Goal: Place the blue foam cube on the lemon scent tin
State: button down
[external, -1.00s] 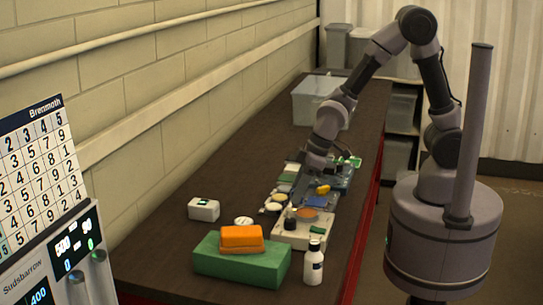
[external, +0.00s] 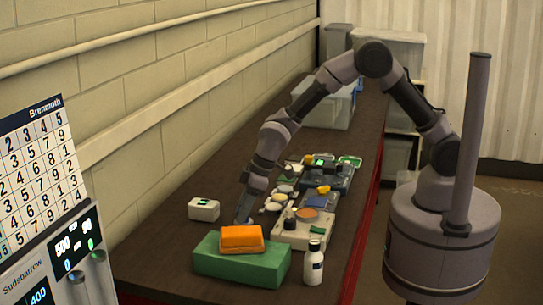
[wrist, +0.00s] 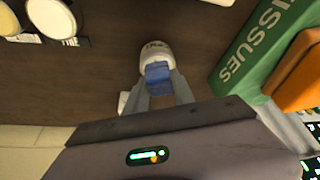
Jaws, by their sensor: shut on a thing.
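My gripper (wrist: 158,86) is shut on the blue foam cube (wrist: 158,72), with one finger on each side of it. In the wrist view a round white tin (wrist: 153,47) shows just beyond the cube, which overlaps part of it. Its lettering is too small and partly covered to read surely. I cannot tell whether the cube touches the tin. In the external view my gripper (external: 245,208) points down behind the orange block, and the tin and cube are mostly hidden there.
A green tissue box (external: 240,262) with an orange block (external: 241,239) on top stands close to my gripper. A small white box (external: 203,209) is to the left. A white bottle (external: 313,263) stands in front. More round tins (wrist: 50,17) lie nearby. Bare dark tabletop lies between them.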

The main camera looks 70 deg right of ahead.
jog(key=shift+f, duration=0.1)
jog(key=c, duration=1.1)
grip_release()
jog(key=shift+o, duration=0.2)
